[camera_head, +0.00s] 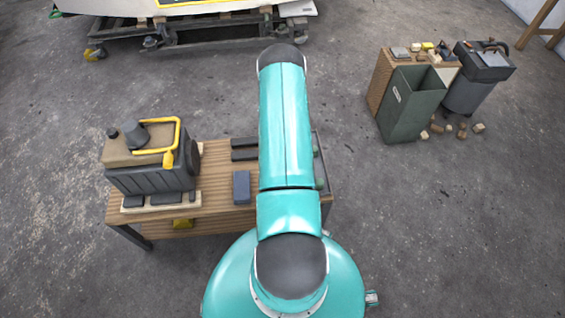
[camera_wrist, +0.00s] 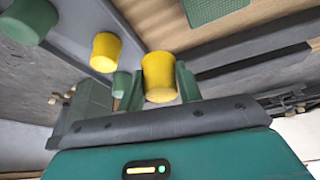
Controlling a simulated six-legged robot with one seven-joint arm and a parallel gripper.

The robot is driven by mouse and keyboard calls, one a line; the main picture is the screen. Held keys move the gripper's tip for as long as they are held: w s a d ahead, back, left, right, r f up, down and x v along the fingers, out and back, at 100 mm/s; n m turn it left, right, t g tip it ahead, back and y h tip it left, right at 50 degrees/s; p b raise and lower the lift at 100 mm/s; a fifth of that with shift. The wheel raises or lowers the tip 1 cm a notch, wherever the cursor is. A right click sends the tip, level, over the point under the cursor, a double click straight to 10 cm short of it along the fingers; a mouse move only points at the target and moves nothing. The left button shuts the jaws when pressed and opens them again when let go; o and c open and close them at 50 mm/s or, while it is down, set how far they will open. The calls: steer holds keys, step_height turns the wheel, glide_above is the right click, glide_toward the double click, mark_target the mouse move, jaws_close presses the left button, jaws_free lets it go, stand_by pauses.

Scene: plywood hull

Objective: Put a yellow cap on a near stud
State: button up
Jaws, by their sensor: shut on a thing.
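In the wrist view my gripper (camera_wrist: 160,84) is shut on a yellow cap (camera_wrist: 159,70), which sits between its two dark green fingers. A second yellow cap (camera_wrist: 104,52) stands on the grey rail to the left, apart from my fingers; whether a stud is under it is hidden. A green stud (camera_wrist: 28,20) without a cap shows at the upper left. Another small green stud (camera_wrist: 122,84) shows just left of my fingers. In the head view my arm hides the gripper and the held cap; green studs (camera_head: 320,184) show at its right side.
The wooden bench (camera_head: 215,183) carries a grey-and-tan machine (camera_head: 150,160) with a yellow handle, a blue-grey block (camera_head: 241,187) and dark bars (camera_head: 244,149). A dark green bin (camera_head: 412,105) and a grey canister (camera_head: 477,80) stand at the right. Open floor lies between.

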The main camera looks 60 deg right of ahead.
steer(key=w+f, duration=0.3)
steer(key=shift+f, duration=1.7)
steer(key=o, duration=1)
steer(key=shift+w, duration=0.1)
